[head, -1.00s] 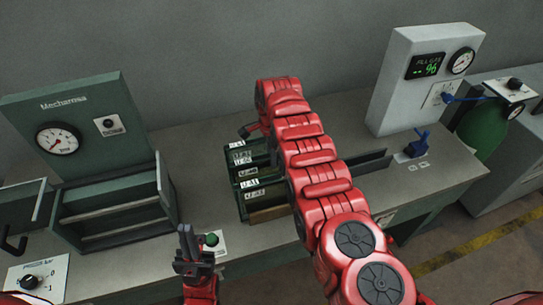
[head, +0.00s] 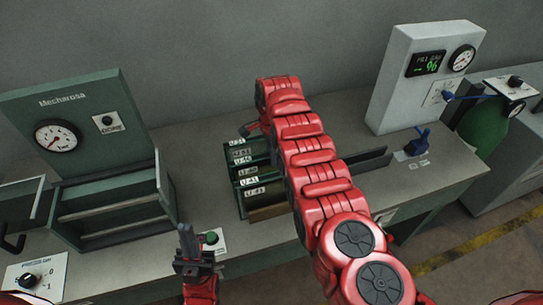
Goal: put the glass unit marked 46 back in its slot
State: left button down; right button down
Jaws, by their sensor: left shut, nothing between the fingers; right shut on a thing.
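A dark green rack (head: 240,205) stands on the bench with several glass units in a row, each with a white label on its edge. The labels are small; the third from the back (head: 243,160) seems to read U-46. My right gripper (head: 250,130) is at the back of the rack, mostly hidden behind my red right arm. It is shut on a glass unit, but the held unit is largely covered and its mark cannot be read. My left gripper (head: 188,242) is shut and empty, fingers up, in front of the bench by a green button (head: 211,238).
A green press frame (head: 110,215) with a gauge stands at left. A dark slotted fixture (head: 370,163) lies partly behind my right arm.

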jog(key=c, duration=0.6)
grip_release()
notch_tip(320, 180, up, 9)
jog(key=b, duration=0.3)
jog(key=shift+f+b, duration=0.2)
jog(key=shift+b, duration=0.2)
notch_tip(320, 180, up, 9)
jog(key=p, duration=0.8)
jog(key=shift+f, duration=0.15)
